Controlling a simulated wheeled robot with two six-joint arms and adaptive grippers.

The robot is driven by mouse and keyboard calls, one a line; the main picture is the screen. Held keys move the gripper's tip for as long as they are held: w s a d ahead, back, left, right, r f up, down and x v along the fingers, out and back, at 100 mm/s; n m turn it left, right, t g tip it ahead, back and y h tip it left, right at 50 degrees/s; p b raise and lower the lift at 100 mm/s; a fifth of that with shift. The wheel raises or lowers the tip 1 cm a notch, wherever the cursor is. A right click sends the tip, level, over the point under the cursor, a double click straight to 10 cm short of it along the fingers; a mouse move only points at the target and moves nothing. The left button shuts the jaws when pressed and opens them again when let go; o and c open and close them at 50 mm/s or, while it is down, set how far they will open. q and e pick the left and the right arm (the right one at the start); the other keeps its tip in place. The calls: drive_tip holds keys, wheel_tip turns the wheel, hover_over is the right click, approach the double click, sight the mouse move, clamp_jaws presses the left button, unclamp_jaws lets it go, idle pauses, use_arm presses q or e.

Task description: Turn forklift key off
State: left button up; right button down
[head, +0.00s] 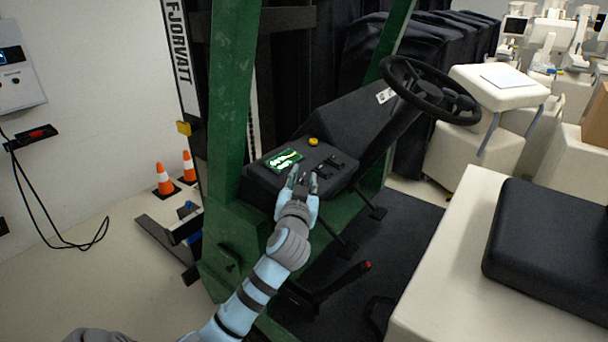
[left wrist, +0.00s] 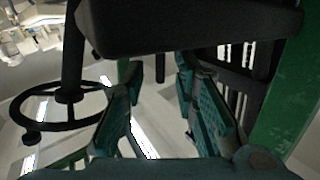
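The forklift's dark dashboard console (head: 262,182) sits between green posts in the head view, with a lit green screen (head: 284,160) on top. My left gripper (head: 302,181) is at the console's near edge, with its fingertips pointing up at it. The dark console (left wrist: 190,25) fills the top of that view, just past the fingertips. I cannot make out the key in either view. My right gripper is not in view.
A yellow button (head: 313,142) and black switches (head: 330,167) are on the console. The steering wheel (head: 430,91) is to its right. A red-tipped lever (head: 340,281) stands below. A black seat (head: 550,245) is at right. Orange cones (head: 164,179) stand on the left floor.

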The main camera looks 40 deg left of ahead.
use_arm(q)
drive_tip(key=shift+w+a, duration=0.35)
drive_tip(key=shift+w, duration=0.25)
clamp_jaws()
